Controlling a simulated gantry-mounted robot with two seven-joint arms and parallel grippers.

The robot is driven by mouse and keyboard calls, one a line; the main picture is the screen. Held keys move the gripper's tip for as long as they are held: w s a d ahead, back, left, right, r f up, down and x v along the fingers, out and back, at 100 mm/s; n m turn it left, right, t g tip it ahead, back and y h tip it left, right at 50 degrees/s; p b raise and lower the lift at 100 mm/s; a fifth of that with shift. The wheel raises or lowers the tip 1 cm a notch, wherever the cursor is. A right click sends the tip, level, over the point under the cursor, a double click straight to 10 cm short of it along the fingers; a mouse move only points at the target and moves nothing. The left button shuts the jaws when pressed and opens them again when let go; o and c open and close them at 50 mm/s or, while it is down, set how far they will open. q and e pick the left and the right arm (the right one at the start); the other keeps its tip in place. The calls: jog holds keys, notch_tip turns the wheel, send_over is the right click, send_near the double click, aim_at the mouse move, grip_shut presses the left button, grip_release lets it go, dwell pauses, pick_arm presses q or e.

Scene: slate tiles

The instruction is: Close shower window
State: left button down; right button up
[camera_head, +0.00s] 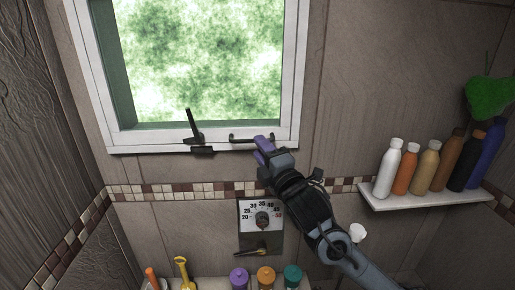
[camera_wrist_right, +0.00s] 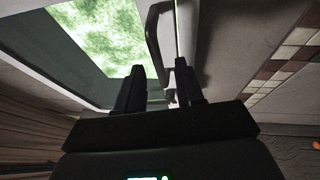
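The window (camera_head: 203,60) has a white frame and frosted green glass, and it fills the top of the head view. A black bar handle (camera_head: 240,138) and a tilted black lever latch (camera_head: 192,128) sit on its lower rail. I cannot tell how far the window stands open. My right gripper (camera_head: 260,145) is at the right end of the bar handle. In the right wrist view its fingers (camera_wrist_right: 159,82) are spread, with the near end of the handle (camera_wrist_right: 153,35) between or just beyond them; contact cannot be told. My left gripper is out of view.
A temperature dial (camera_head: 262,220) is on the wall below the window.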

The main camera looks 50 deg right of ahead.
jog(key=b+v, duration=0.2)
jog(key=v, duration=0.5)
jog(key=shift+s, duration=0.25)
jog(key=shift+f, duration=0.15)
jog(key=s+a+f+m+g+y, duration=0.1)
jog(key=a+f+g, duration=0.1)
jog(key=f, duration=0.8)
jog(key=s+a+f+g+y, duration=0.1)
jog(key=a+f+g+y, duration=0.15)
jog(key=f, duration=0.75)
jog(key=s+a+f+m+g, duration=0.1)
jog(key=s+a+f+g, duration=0.15)
jog(key=f, duration=0.75)
jog(key=s+a+f+m+g+y, duration=0.2)
jog(key=s+a+f+m+g, duration=0.2)
jog(key=s+a+f+m, duration=0.25)
jog(key=s+a+f+m+g+y, duration=0.2)
jog(key=s+a+f+m+g, duration=0.25)
jog(key=s+f, duration=0.45)
notch_tip(320, 180, up, 15)
jog(key=p, duration=1.5)
jog(key=shift+w+a, duration=0.35)
